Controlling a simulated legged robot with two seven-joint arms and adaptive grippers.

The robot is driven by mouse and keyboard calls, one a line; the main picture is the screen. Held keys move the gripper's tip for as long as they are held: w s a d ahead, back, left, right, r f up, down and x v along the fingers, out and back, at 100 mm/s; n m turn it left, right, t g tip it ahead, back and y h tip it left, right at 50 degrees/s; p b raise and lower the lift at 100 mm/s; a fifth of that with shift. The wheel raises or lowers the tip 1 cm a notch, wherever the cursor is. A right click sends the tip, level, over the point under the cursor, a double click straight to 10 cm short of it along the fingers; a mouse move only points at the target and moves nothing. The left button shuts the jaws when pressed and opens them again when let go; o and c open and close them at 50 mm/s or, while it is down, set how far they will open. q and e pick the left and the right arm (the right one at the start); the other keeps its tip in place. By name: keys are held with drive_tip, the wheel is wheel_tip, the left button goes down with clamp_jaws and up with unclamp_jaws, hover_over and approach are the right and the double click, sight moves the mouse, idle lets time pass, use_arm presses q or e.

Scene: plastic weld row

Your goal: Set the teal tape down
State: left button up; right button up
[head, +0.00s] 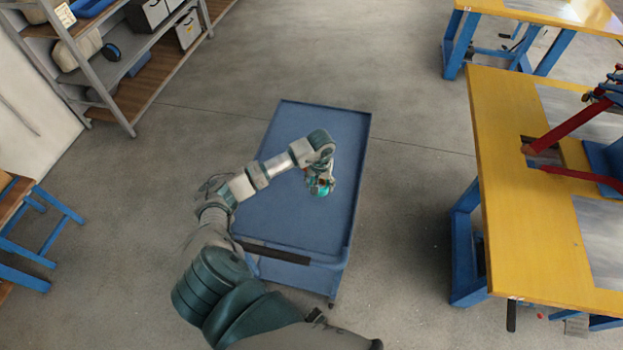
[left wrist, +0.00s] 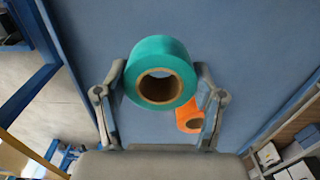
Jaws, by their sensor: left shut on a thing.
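My left gripper (head: 320,184) is over the blue cart top (head: 345,130), right of its middle. In the left wrist view its two fingers (left wrist: 161,80) are shut on the sides of the teal tape (left wrist: 162,52), a thick roll with a brown core. The teal tape also shows in the head view (head: 324,191), partly hidden by the gripper. I cannot tell whether it touches the cart top. An orange tape roll (left wrist: 187,113) lies on the cart, partly behind the right-hand finger in the left wrist view. My right gripper is not in view.
A yellow table (head: 495,180) with red clamps (head: 570,127) stands at right. A shelf rack (head: 150,75) stands at upper left.

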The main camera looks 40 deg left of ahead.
sight(311, 181)
use_arm(q)
drive_tip(key=a, duration=0.4)
drive_tip(key=w+a+f, duration=0.1)
drive_tip(key=shift+a, duration=0.4)
wheel_tip(311, 181, down, 3)
drive_tip(key=shift+p, duration=0.3)
drive_tip(key=shift+d+f, duration=0.2)
drive_tip(key=shift+d, duration=0.05)
drive_tip(key=shift+d+r, duration=0.1)
drive_tip(key=shift+d, duration=0.2)
drive_tip(key=shift+a, duration=0.1)
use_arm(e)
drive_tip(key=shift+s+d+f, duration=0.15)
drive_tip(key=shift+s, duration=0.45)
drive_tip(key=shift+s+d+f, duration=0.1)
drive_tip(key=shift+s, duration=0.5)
use_arm(q)
drive_tip(key=shift+a, duration=0.15)
drive_tip(key=o, duration=1.1)
drive_tip(key=shift+a+f, duration=0.2)
drive_tip(key=shift+o, duration=0.5)
drive_tip(key=shift+a+f, duration=0.1)
drive_tip(key=shift+a, duration=0.05)
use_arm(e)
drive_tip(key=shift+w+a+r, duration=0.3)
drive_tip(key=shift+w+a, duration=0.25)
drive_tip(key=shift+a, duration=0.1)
